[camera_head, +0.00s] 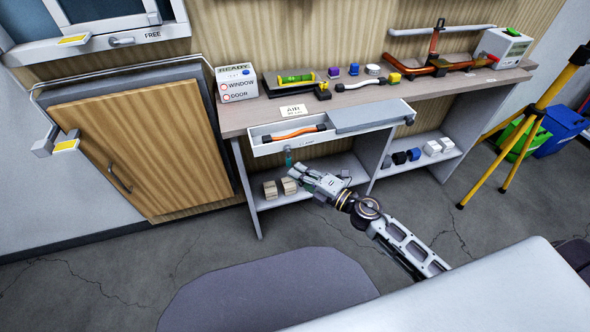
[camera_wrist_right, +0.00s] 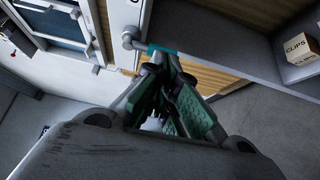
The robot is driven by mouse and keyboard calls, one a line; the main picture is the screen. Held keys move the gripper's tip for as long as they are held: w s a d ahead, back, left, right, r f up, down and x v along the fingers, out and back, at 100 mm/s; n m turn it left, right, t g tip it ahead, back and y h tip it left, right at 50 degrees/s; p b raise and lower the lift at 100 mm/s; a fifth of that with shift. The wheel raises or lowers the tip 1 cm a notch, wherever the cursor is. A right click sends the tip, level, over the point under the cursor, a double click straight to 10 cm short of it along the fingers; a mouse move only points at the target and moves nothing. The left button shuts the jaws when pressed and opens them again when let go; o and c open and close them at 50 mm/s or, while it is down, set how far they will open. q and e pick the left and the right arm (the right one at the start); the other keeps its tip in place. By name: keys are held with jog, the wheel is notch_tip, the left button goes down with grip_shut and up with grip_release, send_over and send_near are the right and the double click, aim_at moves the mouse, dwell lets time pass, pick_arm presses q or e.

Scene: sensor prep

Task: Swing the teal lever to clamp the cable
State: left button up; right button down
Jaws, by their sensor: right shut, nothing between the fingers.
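The teal lever (camera_head: 288,158) hangs below the left front of the open drawer, by a small clamp label. It also shows in the right wrist view as a teal bar (camera_wrist_right: 163,48), just beyond my fingertips. An orange cable with black ends (camera_head: 298,134) lies in the drawer (camera_head: 262,145). My right gripper (camera_head: 294,172) is shut and empty, just below and right of the lever. In the wrist view its green-padded fingers (camera_wrist_right: 163,75) are together near the teal bar; I cannot tell whether they touch it. My left gripper is out of view.
The bench top (camera_head: 243,116) above holds a READY box (camera_head: 237,84) and several small parts. Wooden blocks (camera_head: 270,190) stand on the shelf below, left of my gripper. A tripod (camera_head: 530,115) stands at the right.

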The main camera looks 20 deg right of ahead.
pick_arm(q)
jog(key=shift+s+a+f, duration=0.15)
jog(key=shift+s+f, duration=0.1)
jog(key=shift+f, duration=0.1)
pick_arm(e)
jog(key=shift+w+a, duration=0.45)
jog(key=shift+w, duration=0.15)
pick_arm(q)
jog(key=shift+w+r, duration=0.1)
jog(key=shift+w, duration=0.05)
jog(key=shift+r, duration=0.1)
